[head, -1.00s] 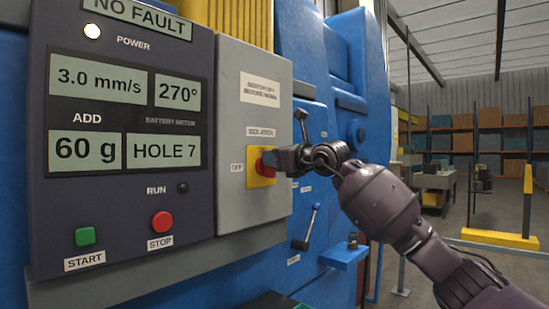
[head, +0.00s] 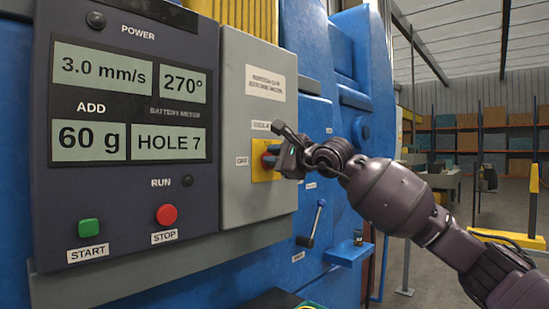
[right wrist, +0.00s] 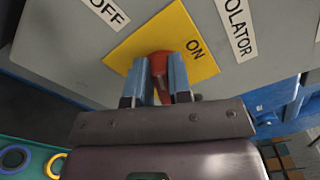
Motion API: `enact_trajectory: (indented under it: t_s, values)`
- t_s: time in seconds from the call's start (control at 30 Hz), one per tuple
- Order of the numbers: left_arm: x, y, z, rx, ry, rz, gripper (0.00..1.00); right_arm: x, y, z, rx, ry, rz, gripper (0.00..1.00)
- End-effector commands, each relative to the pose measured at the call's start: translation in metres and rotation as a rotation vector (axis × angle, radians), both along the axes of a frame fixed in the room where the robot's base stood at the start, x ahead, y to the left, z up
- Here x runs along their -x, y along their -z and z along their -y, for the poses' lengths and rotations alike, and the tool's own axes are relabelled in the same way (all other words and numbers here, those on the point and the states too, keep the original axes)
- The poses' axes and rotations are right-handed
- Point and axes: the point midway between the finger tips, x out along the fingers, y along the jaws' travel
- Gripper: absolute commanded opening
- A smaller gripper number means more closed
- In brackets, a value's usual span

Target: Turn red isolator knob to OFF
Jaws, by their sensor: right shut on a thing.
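The red isolator knob (head: 267,161) sits on a yellow plate (head: 260,174) on the grey isolator box (head: 240,203). My right gripper (head: 275,156) is at the knob and hides much of it. In the right wrist view, its two blue-grey fingers (right wrist: 160,82) are shut on the red knob (right wrist: 160,66), one on each side. The yellow plate (right wrist: 140,40) there carries the word ON, and an OFF label (right wrist: 108,10) is on the grey box at upper left. I cannot tell exactly which mark the knob points to. My left gripper is not in view.
A dark control panel (head: 120,190) with START and STOP buttons is left of the box. Below right of the box, a blue-handled lever (head: 314,222) and a small blue shelf (head: 348,251) stick out from the blue machine. The power lamp (head: 96,20) is dark.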

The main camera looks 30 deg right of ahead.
Motion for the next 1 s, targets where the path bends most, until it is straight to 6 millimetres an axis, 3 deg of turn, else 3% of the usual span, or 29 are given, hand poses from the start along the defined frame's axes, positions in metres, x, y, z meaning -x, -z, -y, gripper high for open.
enact_trajectory:
  t_s: [0.5,1.0]
  values:
    - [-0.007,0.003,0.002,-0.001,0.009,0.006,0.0,0.001,0.011,-0.003,0.365,-0.001,0.127,0.0]
    - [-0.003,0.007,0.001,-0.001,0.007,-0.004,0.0,0.001,0.013,-0.003,0.46,-0.002,0.159,0.0]
